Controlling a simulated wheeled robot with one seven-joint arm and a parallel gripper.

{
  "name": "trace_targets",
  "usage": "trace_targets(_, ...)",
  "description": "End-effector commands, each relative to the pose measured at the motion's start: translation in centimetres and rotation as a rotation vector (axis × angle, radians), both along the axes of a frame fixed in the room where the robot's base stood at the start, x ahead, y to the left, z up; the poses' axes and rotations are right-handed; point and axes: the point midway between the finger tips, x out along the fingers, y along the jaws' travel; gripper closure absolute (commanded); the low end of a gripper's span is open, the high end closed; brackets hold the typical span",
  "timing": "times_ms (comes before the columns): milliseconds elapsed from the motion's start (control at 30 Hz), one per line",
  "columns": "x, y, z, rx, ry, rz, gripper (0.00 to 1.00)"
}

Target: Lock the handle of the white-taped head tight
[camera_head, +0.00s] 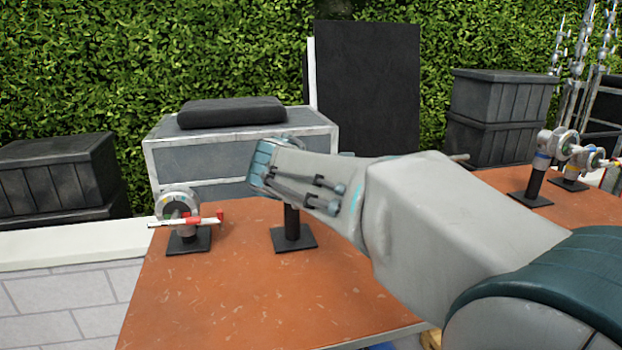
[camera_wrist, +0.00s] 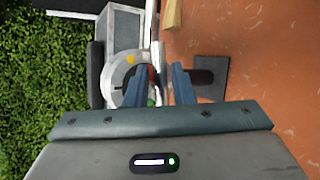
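A stand with a black base (camera_head: 293,238) and post is on the table in the middle; its head is hidden behind my arm in the head view. In the wrist view a pale round head (camera_wrist: 117,73) shows beyond my gripper (camera_wrist: 163,78), with yellow, red and green patches; its black base (camera_wrist: 212,78) lies right. I cannot make out white tape on it. My gripper's two fingers are apart, with a gap between them. The left finger partly covers the head, and the right one overlaps the black post. I cannot tell whether either touches the handle.
Another head (camera_head: 178,204) with a red-and-white handle and a green patch stands at the table's left. Heads with blue (camera_head: 541,160) and yellow-red (camera_head: 588,158) marks stand at the right. A grey case (camera_head: 240,152) is behind the orange table (camera_head: 215,295), whose front left is clear.

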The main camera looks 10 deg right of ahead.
Motion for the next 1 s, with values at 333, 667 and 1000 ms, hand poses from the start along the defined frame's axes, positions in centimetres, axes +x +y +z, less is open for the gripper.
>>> trace_targets(333, -6.2, 3.3, 3.8, 0.002, -0.003, 0.003, 0.78)
trace_targets(667, -9.3, 5.0, 5.4, 0.001, 0.001, 0.003, 0.78)
trace_targets(1000, -9.5, 5.0, 5.5, 0.002, 0.002, 0.000, 0.78)
